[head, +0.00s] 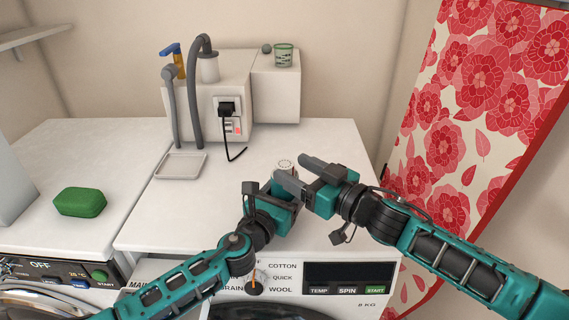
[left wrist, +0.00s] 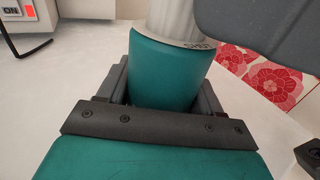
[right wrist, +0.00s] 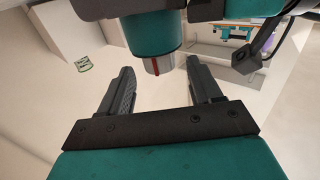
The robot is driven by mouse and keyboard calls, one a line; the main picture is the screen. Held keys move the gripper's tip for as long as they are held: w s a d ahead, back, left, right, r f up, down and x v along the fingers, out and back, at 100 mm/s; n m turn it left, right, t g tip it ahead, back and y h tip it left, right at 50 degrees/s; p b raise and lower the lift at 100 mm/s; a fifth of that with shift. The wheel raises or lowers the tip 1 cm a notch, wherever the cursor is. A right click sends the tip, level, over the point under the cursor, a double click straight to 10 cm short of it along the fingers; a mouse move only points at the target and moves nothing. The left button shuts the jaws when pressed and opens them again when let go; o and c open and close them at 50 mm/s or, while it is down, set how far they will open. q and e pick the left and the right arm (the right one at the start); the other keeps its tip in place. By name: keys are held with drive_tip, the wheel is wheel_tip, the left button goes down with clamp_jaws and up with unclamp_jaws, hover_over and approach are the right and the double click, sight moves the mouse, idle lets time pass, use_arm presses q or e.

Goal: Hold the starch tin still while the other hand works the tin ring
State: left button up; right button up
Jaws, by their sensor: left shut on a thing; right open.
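The starch tin is a teal cylinder (left wrist: 168,75) that fills the space between my left fingers in the left wrist view. My left gripper (head: 280,182) is shut on its body. The tin ring (left wrist: 186,22) is a pale grey band with small dark lettering. In the right wrist view the ring (right wrist: 157,65) bears a red mark and sits ahead of my open right gripper (right wrist: 160,78), between the fingertip lines and apart from them.
A white worktop (head: 215,215) lies beneath, mostly clear. Behind stand a white box with grey hoses and a plug (head: 227,108), a shallow tray (head: 180,166) and a glass jar (head: 284,55). A green block (head: 80,201) lies left. A red floral panel (head: 470,110) borders the right.

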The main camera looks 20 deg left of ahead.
sight(289, 170)
drive_tip(key=shift+x, duration=1.85)
drive_tip(key=c, duration=1)
drive_tip(key=shift+s+a+m+t+h, duration=0.1)
drive_tip(key=shift+s+m+t+h, duration=0.05)
drive_tip(key=shift+m+t+h, duration=0.55)
drive_tip(key=shift+s+a+m+t+h, duration=0.15)
drive_tip(key=shift+m+t+h, duration=0.25)
drive_tip(key=shift+t, duration=0.5)
drive_tip(key=shift+r+m+t+h, duration=0.1)
drive_tip(key=shift+m+t+h, duration=0.4)
drive_tip(key=shift+m+t, duration=0.25)
drive_tip(key=shift+w+d+m+t+h, duration=0.15)
drive_tip(key=shift+m+t+h, duration=0.2)
drive_tip(key=shift+t+h, duration=0.15)
drive_tip(key=o, duration=1)
drive_tip(key=shift+w, duration=0.1)
drive_tip(key=shift+d, duration=0.15)
